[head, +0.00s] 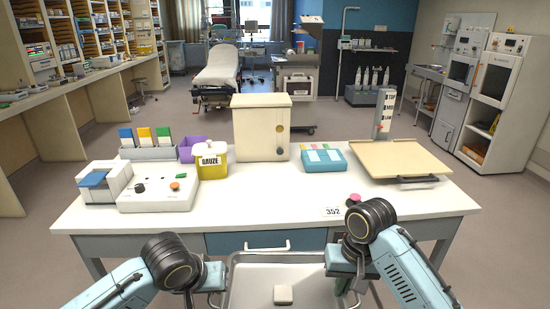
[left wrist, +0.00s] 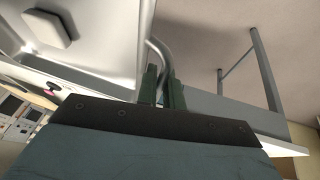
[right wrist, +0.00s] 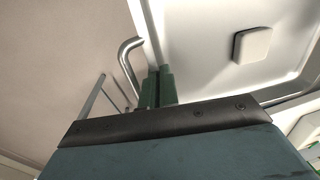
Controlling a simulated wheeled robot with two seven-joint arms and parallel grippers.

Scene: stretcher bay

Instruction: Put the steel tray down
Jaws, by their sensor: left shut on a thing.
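The steel tray (head: 240,283) is at the bottom middle of the head view, in front of the near edge of the white table (head: 270,219). A small pale block (head: 283,295) lies in it. My left gripper (head: 212,285) is at the tray's left side. In the left wrist view its fingers (left wrist: 163,92) are shut on the tray's bent handle. My right gripper (head: 345,288) is at the right side. In the right wrist view its fingers (right wrist: 158,90) are close together beside the other handle (right wrist: 128,62); whether they grip it is unclear.
The table's front middle is clear. Behind it stand a gauze tub (head: 211,160), a cream box (head: 262,128) and a teal case (head: 323,158). A white device (head: 158,191) is at left, a beige board (head: 402,160) at right. A pink knob (head: 353,199) is near the right arm.

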